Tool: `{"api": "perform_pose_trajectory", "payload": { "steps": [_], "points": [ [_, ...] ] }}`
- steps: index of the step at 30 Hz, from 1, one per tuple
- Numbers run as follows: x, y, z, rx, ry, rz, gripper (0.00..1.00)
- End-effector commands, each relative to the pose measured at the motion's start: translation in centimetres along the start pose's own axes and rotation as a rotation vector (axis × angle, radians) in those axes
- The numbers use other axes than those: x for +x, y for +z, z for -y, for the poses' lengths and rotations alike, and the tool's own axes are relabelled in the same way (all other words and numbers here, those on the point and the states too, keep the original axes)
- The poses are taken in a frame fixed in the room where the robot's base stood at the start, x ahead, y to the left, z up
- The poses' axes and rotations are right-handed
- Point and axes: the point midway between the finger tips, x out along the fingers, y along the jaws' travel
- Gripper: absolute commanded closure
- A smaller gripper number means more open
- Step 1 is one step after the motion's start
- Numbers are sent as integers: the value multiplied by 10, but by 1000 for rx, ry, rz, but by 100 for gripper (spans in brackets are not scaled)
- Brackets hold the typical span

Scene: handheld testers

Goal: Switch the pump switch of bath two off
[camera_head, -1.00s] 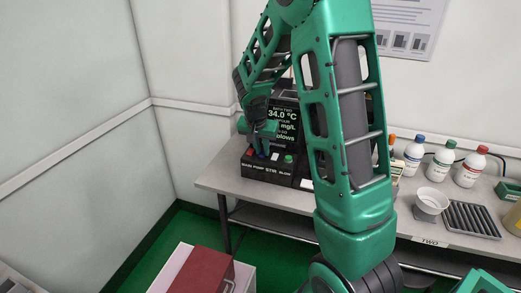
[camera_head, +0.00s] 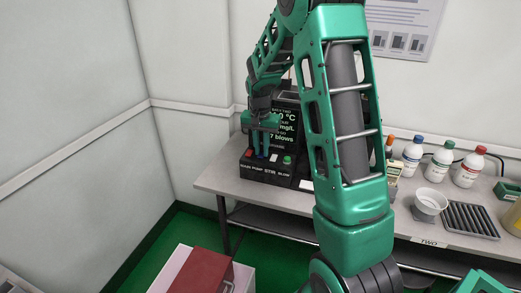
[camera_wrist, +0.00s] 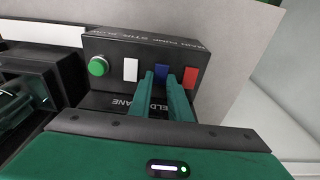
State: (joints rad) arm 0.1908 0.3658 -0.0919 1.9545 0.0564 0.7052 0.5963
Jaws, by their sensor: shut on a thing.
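The dark control box (camera_head: 262,171) stands at the left end of the bench under a black display (camera_head: 287,125), partly hidden by my arm. Its front is lettered MAIN, PUMP, STIR and BLOW. In the wrist view the box has a red switch (camera_wrist: 190,77), a blue switch (camera_wrist: 162,73), a white switch (camera_wrist: 131,69) and a green round button (camera_wrist: 98,66). The blue one matches the PUMP place. My gripper (camera_wrist: 160,78) has its fingers on either side of the blue switch, shut on it. In the head view my gripper (camera_head: 262,155) points down at the box.
Bottles (camera_head: 438,160), a white bowl (camera_head: 430,203) and a dark ribbed rack (camera_head: 468,220) stand on the bench to the right, near a TWO label (camera_head: 429,243). A wall is close on the left. A red-topped box (camera_head: 202,270) is in front.

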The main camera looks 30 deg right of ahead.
Motion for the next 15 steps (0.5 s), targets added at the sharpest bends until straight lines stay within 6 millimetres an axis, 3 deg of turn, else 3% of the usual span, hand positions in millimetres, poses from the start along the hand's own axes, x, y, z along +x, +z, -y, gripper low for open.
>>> {"api": "perform_pose_trajectory", "payload": {
  "steps": [1,3,15],
  "points": [
    [-2,0,5,-6,-8,-4,76],
    [-2,0,4,-5,-7,-4,64],
    [-1,0,2,-3,-4,-3,64]
  ]
}}
